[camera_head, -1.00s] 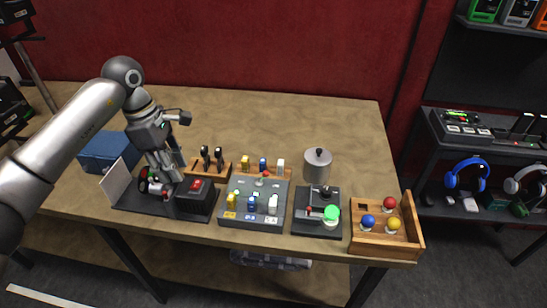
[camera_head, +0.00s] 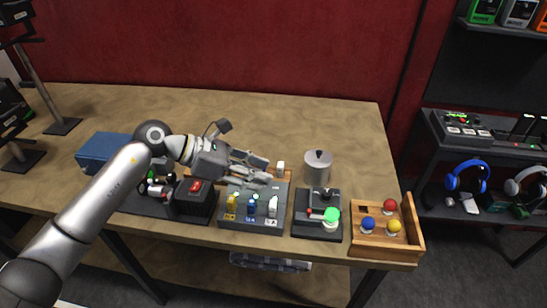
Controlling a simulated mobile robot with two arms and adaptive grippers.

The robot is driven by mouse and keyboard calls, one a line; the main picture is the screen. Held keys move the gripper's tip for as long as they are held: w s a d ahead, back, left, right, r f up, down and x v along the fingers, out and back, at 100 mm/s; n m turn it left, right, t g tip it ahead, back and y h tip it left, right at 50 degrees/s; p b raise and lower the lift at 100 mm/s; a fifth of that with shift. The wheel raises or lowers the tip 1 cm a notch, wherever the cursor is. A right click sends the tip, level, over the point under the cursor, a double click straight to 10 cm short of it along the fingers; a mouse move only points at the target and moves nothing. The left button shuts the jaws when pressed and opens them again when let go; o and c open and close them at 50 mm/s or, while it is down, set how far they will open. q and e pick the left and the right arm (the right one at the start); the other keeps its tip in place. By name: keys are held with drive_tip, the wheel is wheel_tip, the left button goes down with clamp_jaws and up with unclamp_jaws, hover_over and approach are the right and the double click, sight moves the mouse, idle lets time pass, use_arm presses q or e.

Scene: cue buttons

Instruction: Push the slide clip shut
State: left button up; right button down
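No part is clearly recognisable as the slide clip at this size. A dark grey panel (camera_head: 281,191) carries a yellow piece (camera_head: 231,205), a blue piece (camera_head: 253,206) and a white piece (camera_head: 273,207) along its front. Another white piece (camera_head: 281,168) stands behind the panel in a wooden rack, most of which my arm hides. My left gripper (camera_head: 266,169) is over the panel's back part, fingers pointing right with a gap between them. It appears empty. It hides the panel's rear left part; contact cannot be told. My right gripper is not in view.
A black box with a red button (camera_head: 196,186) is left of the panel. The table's back is clear.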

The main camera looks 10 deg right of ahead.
use_arm(q)
drive_tip(key=s+d+r+n+t+h, duration=0.1)
drive_tip(key=d+r+n+h, duration=0.3)
drive_tip(key=shift+r+t+h, duration=0.25)
drive_tip(key=shift+t+h, duration=0.05)
drive_tip(key=shift+h, duration=0.1)
